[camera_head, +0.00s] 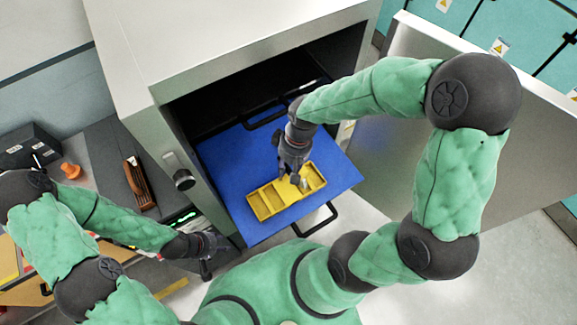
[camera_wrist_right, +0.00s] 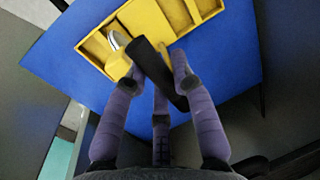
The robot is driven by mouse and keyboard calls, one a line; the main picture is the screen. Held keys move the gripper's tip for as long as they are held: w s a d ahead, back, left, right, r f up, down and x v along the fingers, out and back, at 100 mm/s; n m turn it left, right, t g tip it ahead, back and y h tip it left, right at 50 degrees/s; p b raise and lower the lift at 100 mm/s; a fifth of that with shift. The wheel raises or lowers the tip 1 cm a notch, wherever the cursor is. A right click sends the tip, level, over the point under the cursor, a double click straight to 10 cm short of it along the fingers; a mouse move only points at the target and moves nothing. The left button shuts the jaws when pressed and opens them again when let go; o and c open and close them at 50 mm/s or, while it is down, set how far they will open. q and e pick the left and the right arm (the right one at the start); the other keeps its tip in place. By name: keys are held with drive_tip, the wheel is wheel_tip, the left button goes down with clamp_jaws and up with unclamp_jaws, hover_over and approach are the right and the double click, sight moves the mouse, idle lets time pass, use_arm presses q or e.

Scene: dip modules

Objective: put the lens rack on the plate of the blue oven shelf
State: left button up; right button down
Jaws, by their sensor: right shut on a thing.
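The yellow lens rack (camera_head: 272,200), a tray with several compartments, is over the blue plate of the oven shelf (camera_head: 224,163), near its front. I cannot tell whether it rests fully on the plate. My right gripper (camera_head: 296,180) is shut on the rack from above. In the right wrist view, the fingers (camera_wrist_right: 158,75) close around a dark bar at the near side of the rack (camera_wrist_right: 180,14), and the blue shelf (camera_wrist_right: 75,60) lies beneath. My left gripper (camera_head: 208,250) is low, left of the shelf; its finger state is unclear.
The grey oven (camera_head: 135,65) stands open, its door (camera_head: 395,165) swung to the right. The shelf has a black front handle (camera_head: 318,222). On the left bench are a brown holder (camera_head: 138,184), an orange object (camera_head: 70,170) and a black box (camera_head: 28,147).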

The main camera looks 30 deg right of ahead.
drive_tip(key=c, duration=1)
unclamp_jaws()
drive_tip(key=shift+c, duration=0.2)
drive_tip(key=shift+r, duration=0.3)
wheel_tip(320, 180, up, 11)
drive_tip(key=d+p, duration=0.1)
drive_tip(key=d, duration=0.1)
drive_tip(key=shift+d+r, duration=0.15)
drive_tip(key=shift+r, duration=0.05)
